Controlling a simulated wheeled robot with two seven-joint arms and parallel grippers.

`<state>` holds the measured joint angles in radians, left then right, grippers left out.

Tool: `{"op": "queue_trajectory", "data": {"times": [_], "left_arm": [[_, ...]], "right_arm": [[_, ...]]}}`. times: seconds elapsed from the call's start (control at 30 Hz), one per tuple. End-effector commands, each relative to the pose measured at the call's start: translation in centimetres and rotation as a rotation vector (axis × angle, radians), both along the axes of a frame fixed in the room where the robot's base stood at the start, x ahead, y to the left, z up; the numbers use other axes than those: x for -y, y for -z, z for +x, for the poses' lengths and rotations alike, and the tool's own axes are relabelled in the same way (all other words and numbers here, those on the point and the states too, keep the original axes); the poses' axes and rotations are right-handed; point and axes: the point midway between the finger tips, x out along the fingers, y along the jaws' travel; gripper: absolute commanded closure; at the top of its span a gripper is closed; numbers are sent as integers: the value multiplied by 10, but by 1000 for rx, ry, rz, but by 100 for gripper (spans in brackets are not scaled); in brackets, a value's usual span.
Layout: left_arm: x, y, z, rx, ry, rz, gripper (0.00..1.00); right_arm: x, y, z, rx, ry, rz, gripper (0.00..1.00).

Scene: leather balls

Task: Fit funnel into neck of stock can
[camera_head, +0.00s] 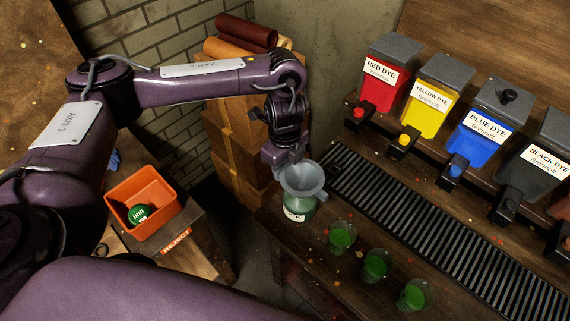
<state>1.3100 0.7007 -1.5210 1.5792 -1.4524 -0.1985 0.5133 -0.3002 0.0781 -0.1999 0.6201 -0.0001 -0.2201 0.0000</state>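A grey-blue funnel (304,181) shows wide mouth up over the stock can (298,211), a greenish vessel with a white label near the table's left edge. The funnel's bowl hides the can's neck, so I cannot tell whether its spout is seated in it. My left gripper (284,163) reaches down from above to the funnel's back left rim and appears to touch it. Its fingertips are hidden there, so I cannot see whether they are closed on it. My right gripper is not in view.
Three cups of green liquid (341,238) stand right of the can. A slatted drain grate (425,225) runs behind them, below the red, yellow, blue and black dye dispensers (478,130). An orange bin (143,199) holding a green round item stands at left.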

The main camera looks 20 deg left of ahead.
Motion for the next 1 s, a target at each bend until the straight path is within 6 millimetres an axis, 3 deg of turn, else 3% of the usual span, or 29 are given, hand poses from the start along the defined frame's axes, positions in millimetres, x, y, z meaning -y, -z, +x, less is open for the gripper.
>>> {"op": "queue_trajectory", "data": {"times": [0.17, 0.6, 1.0], "left_arm": [[0, -6, 1, 4, 2, 1, 62], [0, -68, 1, 4, 1, 1, 62], [0, -78, 0, -1, 0, 0, 62]], "right_arm": [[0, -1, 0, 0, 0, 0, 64], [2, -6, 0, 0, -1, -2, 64], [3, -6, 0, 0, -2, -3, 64]]}}
